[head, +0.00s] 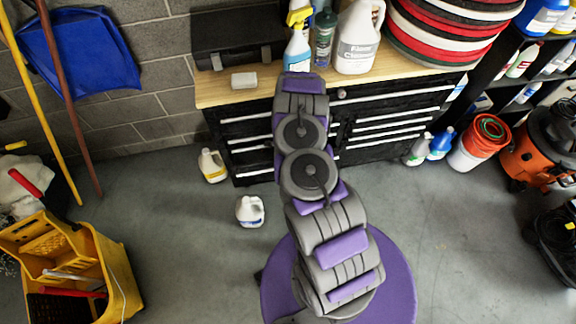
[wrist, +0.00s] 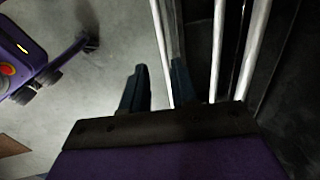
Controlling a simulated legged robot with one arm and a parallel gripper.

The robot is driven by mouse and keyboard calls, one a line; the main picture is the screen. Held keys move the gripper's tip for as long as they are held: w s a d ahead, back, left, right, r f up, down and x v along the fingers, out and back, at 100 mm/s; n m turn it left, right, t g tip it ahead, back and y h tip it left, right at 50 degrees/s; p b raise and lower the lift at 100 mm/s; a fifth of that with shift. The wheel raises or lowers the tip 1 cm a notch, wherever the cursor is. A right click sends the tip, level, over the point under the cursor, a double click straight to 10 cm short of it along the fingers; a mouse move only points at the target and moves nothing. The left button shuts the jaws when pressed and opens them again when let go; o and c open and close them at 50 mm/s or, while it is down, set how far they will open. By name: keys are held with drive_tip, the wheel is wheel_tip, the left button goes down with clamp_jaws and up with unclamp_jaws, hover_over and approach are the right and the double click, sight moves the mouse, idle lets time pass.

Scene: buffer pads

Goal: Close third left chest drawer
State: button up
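The black chest (head: 240,128) has drawers in left and right columns with long silver handles. My arm hides part of its left column in the head view. I cannot tell from the head view which left drawer stands out or how far. In the wrist view the drawer fronts look turned on their side, with several silver handles (wrist: 217,50) running up the picture. My gripper (wrist: 160,78) has its two dark fingers apart, with the leftmost silver handle (wrist: 161,45) passing between them. Contact with it cannot be told. The gripper is hidden in the head view.
White jugs (head: 250,211) stand on the floor at the chest's left. A yellow mop bucket (head: 85,270) is at lower left. Bottles, a black case (head: 238,38) and stacked pads (head: 440,35) are on the wooden top. Grey floor before the chest is mostly clear.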

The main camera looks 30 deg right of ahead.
drive_tip(key=w+f+b, duration=0.1)
drive_tip(key=f+b, duration=0.2)
drive_tip(key=f, duration=0.2)
drive_tip(key=w+f+b, duration=0.1)
drive_tip(key=f+b, duration=0.3)
drive_tip(key=f, duration=0.1)
drive_tip(key=w+d+f+b, duration=0.1)
drive_tip(key=f+b, duration=0.3)
drive_tip(key=f, duration=0.2)
drive_tip(key=shift+c, duration=0.2)
clamp_jaws()
